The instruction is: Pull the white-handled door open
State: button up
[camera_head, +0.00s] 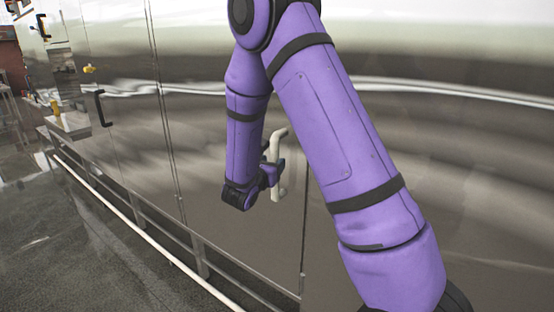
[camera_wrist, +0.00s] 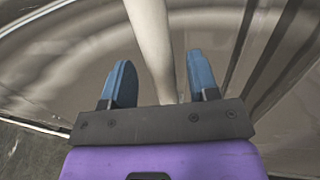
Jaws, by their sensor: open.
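The white door handle (camera_head: 276,160) is an upright bar with bent ends on a shiny metal door (camera_head: 235,220). In the wrist view the white handle (camera_wrist: 150,45) runs between the two blue fingers of my gripper (camera_wrist: 158,82).
Other metal panels to the left carry a black handle (camera_head: 101,108) and a yellow knob (camera_head: 89,69). A low white rail (camera_head: 145,237) runs along the base. The dark floor (camera_head: 60,240) at the lower left is clear.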

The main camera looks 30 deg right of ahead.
jog(key=shift+x, duration=2.1)
grip_shut()
